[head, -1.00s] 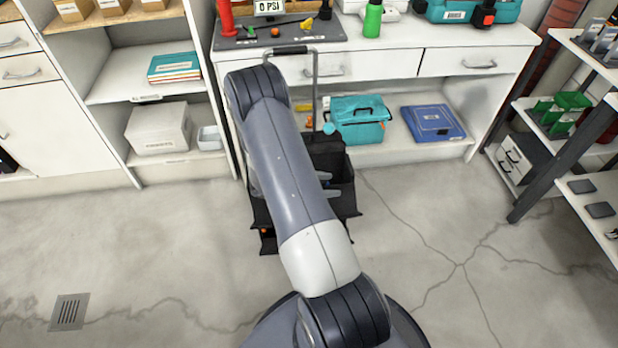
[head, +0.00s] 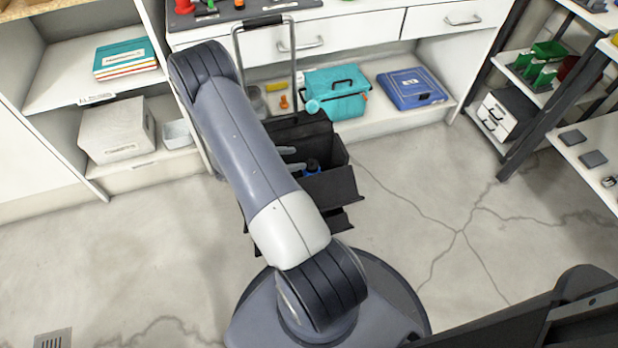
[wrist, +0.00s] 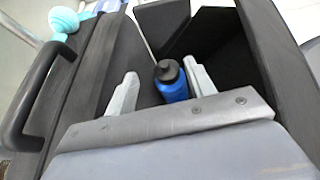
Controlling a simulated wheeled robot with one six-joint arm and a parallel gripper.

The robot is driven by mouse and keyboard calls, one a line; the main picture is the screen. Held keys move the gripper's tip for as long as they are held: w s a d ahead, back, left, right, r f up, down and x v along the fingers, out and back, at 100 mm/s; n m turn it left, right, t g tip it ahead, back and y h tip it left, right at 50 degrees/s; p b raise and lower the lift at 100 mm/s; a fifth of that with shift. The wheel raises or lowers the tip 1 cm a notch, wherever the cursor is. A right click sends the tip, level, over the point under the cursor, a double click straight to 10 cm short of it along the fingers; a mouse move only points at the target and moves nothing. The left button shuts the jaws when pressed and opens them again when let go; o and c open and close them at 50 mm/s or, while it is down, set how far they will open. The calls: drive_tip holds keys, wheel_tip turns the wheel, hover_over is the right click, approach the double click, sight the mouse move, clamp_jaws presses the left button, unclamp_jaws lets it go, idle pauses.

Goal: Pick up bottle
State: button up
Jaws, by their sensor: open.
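A blue bottle (head: 313,170) with a black cap stands in an open compartment of a black rolling tool case (head: 331,189). The bottle also shows in the wrist view (wrist: 173,89), cap toward the camera. My gripper (wrist: 161,69) is open, with one pale finger on each side of the bottle as seen there. The bottle appears closer to the right finger; I cannot tell if they touch. In the head view my gripper (head: 301,158) is partly hidden by my arm, its fingertips over the case beside the bottle. The bottle's lower part is hidden.
The case's tall handle (head: 296,60) rises behind the gripper. Behind are a workbench with a teal bag (head: 336,93) and a blue case (head: 411,88) on its lower shelf. A shelf rack (head: 590,143) stands at right. The floor (head: 430,200) right of the case is clear.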

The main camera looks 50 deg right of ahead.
sight(312, 164)
drive_tip(key=d+f+b, duration=0.2)
drive_tip(key=s+d+f+b, duration=0.1)
drive_tip(key=d+f+b, duration=0.1)
drive_tip(key=s+d+f+b, duration=0.1)
drive_tip(key=d+f+b, duration=0.1)
drive_tip(key=f, duration=0.1)
drive_tip(key=shift+d+f, duration=0.1)
drive_tip(key=shift+d, duration=0.1)
idle(0.4)
clamp_jaws()
idle(0.3)
